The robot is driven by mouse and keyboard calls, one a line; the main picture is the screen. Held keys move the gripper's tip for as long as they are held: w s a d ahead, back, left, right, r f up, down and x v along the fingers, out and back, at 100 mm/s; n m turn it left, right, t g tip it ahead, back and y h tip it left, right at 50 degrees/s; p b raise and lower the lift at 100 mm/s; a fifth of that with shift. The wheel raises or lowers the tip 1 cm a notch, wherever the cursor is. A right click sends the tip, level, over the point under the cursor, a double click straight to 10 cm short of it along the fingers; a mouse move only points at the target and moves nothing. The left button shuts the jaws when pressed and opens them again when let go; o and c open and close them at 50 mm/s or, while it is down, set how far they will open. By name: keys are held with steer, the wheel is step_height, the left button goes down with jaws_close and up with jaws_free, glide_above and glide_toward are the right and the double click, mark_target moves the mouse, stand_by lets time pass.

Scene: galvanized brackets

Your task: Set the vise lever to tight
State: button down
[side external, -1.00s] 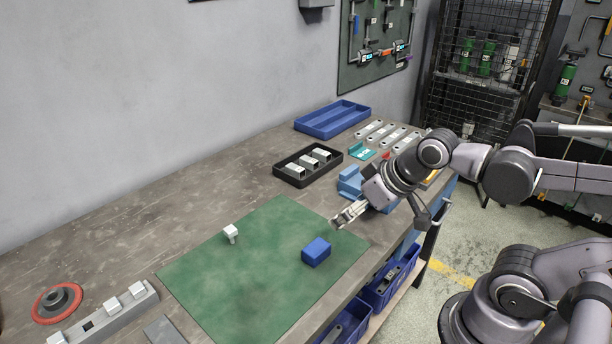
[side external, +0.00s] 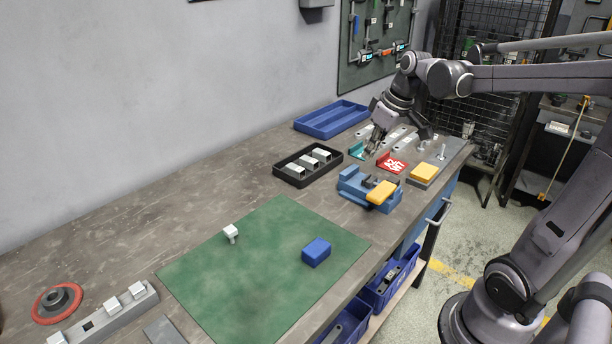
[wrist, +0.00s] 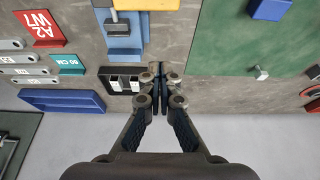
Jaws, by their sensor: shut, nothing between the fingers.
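The blue vise (side external: 354,187) sits on the bench right of the green mat, with a yellow block (side external: 381,192) on its front side. A small dark part (side external: 369,181) shows on top of the vise; I cannot tell whether it is the lever or how it is set. In the wrist view the vise (wrist: 124,44) is at the top, partly cut off by the frame edge. My gripper (side external: 370,153) is above the bench behind the vise, apart from it, near the teal tag. In the wrist view my gripper (wrist: 162,72) is shut and empty, its fingertips together.
A black tray (side external: 279,171) with white-topped brackets lies left of the vise. A blue tray (side external: 302,128) is behind. A red tag (side external: 392,163) and a yellow-topped block (side external: 424,172) lie to the right. The green mat (side external: 210,290) holds a blue block (side external: 316,252) and a white-topped bracket (side external: 231,233).

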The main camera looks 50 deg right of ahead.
mark_target(384, 190)
steer(key=shift+d, duration=0.25)
steer(key=shift+f, duration=0.1)
steer(key=x, duration=1)
steer(key=shift+s, duration=2.05)
steer(key=shift+s, duration=0.1)
